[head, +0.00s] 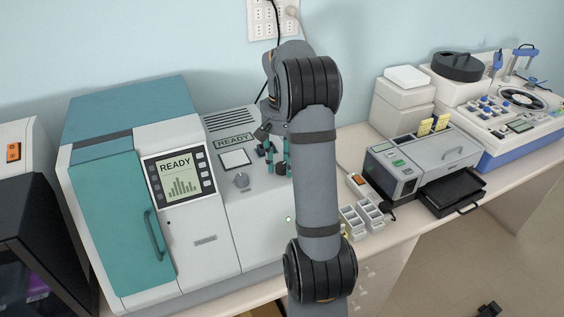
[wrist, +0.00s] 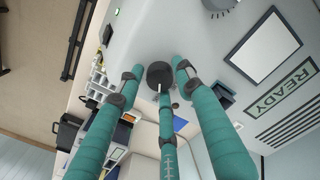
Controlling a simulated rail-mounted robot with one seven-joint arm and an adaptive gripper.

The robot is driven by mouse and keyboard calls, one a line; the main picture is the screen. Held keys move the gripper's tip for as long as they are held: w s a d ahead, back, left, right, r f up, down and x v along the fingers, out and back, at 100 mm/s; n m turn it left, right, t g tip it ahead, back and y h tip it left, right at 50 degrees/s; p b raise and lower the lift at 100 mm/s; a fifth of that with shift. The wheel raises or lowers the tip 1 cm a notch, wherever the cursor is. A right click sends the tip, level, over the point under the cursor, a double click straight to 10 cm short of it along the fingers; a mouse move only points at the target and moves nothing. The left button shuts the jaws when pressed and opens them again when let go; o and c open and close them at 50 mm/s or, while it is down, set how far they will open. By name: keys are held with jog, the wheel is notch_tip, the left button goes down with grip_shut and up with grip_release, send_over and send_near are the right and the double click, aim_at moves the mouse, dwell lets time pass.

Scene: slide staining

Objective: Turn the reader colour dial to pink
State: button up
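The reader (head: 215,215) is a white and teal machine with a screen reading READY. A dark round knob (wrist: 159,73) with a pale line shows in the wrist view, between the fingertips of my gripper (wrist: 158,80). In the head view the teal fingers of my gripper (head: 276,160) are over the reader's sloping panel, by the dark knob (head: 281,168). The fingers are spread around the knob; I see no firm contact. A grey ridged dial (head: 241,180) sits to the left, and shows at the top edge of the wrist view (wrist: 218,4). No colour marks are readable.
A pale square pad (head: 235,159) and a READY strip (head: 234,141) lie beside the dials. White trays (head: 361,217), a grey slide device (head: 425,160) and a black tray (head: 452,192) stand right of the reader. My arm hides part of the bench.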

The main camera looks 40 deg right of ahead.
aim_at(282, 165)
jog(key=shift+o, duration=1.1)
notch_tip(282, 165, up, 12)
notch_tip(282, 165, down, 12)
jog(key=shift+f, duration=0.1)
dwell(0.7)
